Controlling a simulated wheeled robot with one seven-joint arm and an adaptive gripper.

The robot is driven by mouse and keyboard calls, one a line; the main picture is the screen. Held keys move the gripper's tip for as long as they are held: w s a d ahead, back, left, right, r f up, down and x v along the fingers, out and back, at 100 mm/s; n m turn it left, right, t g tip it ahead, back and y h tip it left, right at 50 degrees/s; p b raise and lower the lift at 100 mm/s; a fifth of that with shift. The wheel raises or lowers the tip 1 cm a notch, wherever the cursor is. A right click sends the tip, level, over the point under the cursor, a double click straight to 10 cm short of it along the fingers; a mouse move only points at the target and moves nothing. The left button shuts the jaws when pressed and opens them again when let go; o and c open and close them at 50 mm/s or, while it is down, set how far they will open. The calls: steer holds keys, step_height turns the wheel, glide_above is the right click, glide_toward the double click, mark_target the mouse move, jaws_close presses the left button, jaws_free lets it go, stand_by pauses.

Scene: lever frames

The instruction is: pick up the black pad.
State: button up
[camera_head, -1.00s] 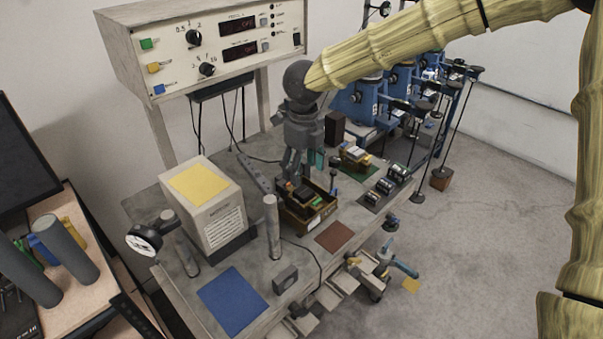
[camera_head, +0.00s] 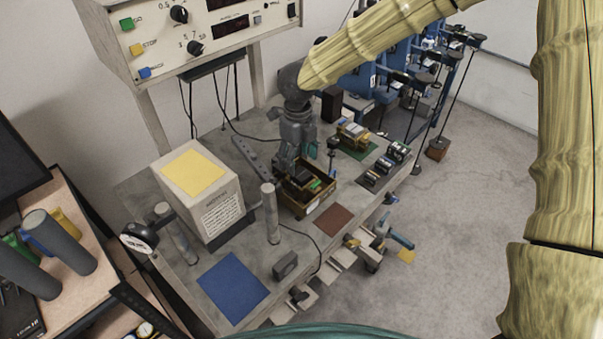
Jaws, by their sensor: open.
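A brown open tray (camera_head: 318,205) stands on the grey workbench, right of a grey upright cylinder. A small black piece (camera_head: 302,178), which looks like the black pad, lies in the tray among several small items, some of them green. My gripper (camera_head: 287,168) points down from the end of my arm, at the tray's back left. Its fingers are apart and I see nothing held. The fingertips partly overlap the tray's back left in the picture. I cannot tell whether they touch the black piece.
A beige box with a yellow top (camera_head: 207,212) and a grey cylinder (camera_head: 270,214) stand left of the tray. A blue mat (camera_head: 233,287) and brown mat (camera_head: 334,220) lie in front. A control panel (camera_head: 200,35) rises behind. Weights (camera_head: 385,172) sit to the right.

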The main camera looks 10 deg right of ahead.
mark_target(298, 171)
steer(key=f, duration=0.1)
steer(key=f+p, duration=0.1)
steer(key=shift+s+f+p, duration=0.3)
steer(key=shift+s+f, duration=0.25)
steer(key=shift+s, duration=0.15)
steer(key=shift+w+a+f, duration=0.1)
steer(key=shift+w+f, duration=0.3)
steer(key=shift+w, duration=0.05)
steer(key=shift+c, duration=0.5)
steer(key=shift+s+r, duration=0.2)
steer(key=shift+s, duration=0.05)
steer(key=c, duration=1)
steer(key=shift+w, duration=0.15)
steer(key=c, duration=0.3)
